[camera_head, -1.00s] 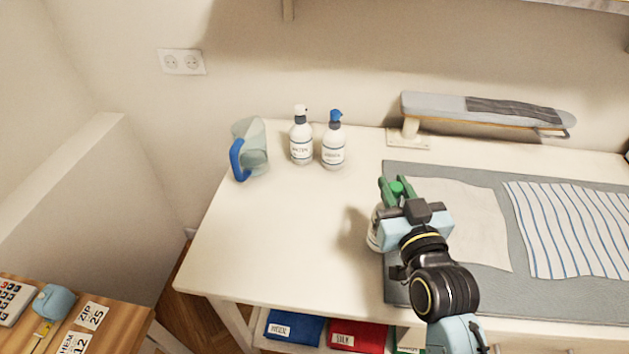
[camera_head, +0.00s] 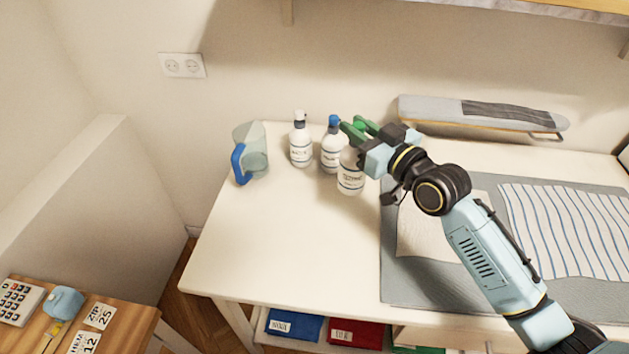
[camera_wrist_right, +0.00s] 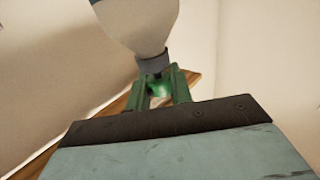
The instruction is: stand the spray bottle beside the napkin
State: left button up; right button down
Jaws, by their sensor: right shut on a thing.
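My right gripper (camera_head: 358,132) is shut on the green head of a white spray bottle (camera_head: 350,180). The bottle is upright, just right of and in front of the blue-topped bottle; I cannot tell whether its base touches the table. In the right wrist view the bottle's white body (camera_wrist_right: 143,22) and grey collar show beyond the gripper (camera_wrist_right: 160,85), with the green head between the fingers. A plain cream cloth (camera_head: 425,235), which may be the napkin, lies on the grey mat, partly hidden by my arm. A blue-striped cloth (camera_head: 565,230) lies right of it. My left gripper is not in view.
A white-topped bottle (camera_head: 300,147) and a blue-topped bottle (camera_head: 332,152) stand at the back, beside a clear jug (camera_head: 255,160) with a blue handle. A small ironing board (camera_head: 480,112) stands behind the grey mat (camera_head: 400,285). The table's (camera_head: 290,235) left front is clear.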

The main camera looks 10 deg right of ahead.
aim_at(356, 149)
notch_tip(356, 149, down, 5)
jog(key=shift+f+b, duration=0.1)
jog(key=shift+b, duration=0.3)
jog(key=shift+f+b, duration=0.4)
jog(key=shift+f, duration=1.45)
jog(key=shift+f, duration=0.1)
jog(key=c, duration=1.2)
grip_release()
jog(key=shift+f, duration=0.1)
jog(key=shift+c, duration=0.2)
jog(key=shift+r, duration=0.25)
jog(key=v, duration=1.2)
